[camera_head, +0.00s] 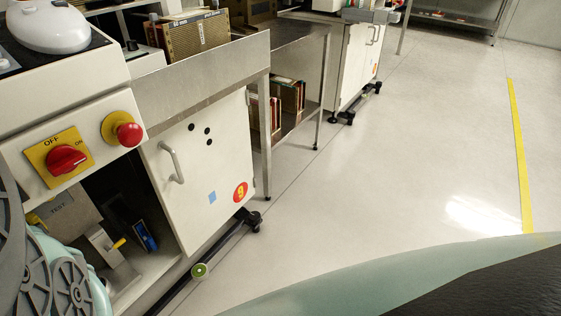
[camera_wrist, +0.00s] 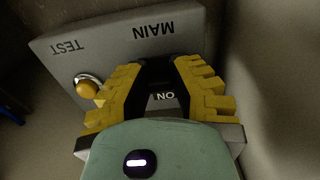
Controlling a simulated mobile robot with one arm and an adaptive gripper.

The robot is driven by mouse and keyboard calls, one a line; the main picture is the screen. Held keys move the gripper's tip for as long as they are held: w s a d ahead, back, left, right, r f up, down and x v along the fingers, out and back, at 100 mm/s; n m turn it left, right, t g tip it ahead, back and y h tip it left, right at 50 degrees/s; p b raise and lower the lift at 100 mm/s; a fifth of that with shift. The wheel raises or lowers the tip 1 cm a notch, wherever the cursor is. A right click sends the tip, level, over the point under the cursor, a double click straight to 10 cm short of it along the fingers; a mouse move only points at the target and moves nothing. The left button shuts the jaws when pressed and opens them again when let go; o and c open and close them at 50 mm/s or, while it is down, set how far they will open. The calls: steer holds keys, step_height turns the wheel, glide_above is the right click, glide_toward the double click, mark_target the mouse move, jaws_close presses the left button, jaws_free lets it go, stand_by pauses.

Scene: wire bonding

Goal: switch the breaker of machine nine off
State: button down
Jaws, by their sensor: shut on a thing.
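Machine nine is the white cabinet with a round red-orange 9 label (camera_head: 240,192) on its door. In its open lower bay is a grey breaker box marked TEST (camera_head: 68,212), partly hidden by my arm. The wrist view shows the grey box (camera_wrist: 95,62) close up, with MAIN and TEST upside down and a yellow button in a metal ring (camera_wrist: 87,88). My gripper (camera_wrist: 166,64) has its yellow fingers closed in around the breaker's dark handle. An ON mark (camera_wrist: 165,97) shows between the fingers. The handle itself is mostly hidden.
Above the bay are a red OFF/ON rotary switch (camera_head: 67,160) and a red mushroom button (camera_head: 128,133). The door (camera_head: 205,165) stands right. Floor farther right is clear.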

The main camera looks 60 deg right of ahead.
steer(key=shift+f, duration=0.15)
steer(key=shift+f+b, duration=0.15)
steer(key=shift+b, duration=0.35)
steer(key=shift+f+t+b, duration=0.15)
steer(key=shift+t+b, duration=0.35)
steer(key=shift+b, duration=0.35)
steer(key=shift+r, duration=0.25)
steer(key=c, duration=0.8)
jaws_free()
steer(key=shift+w, duration=0.15)
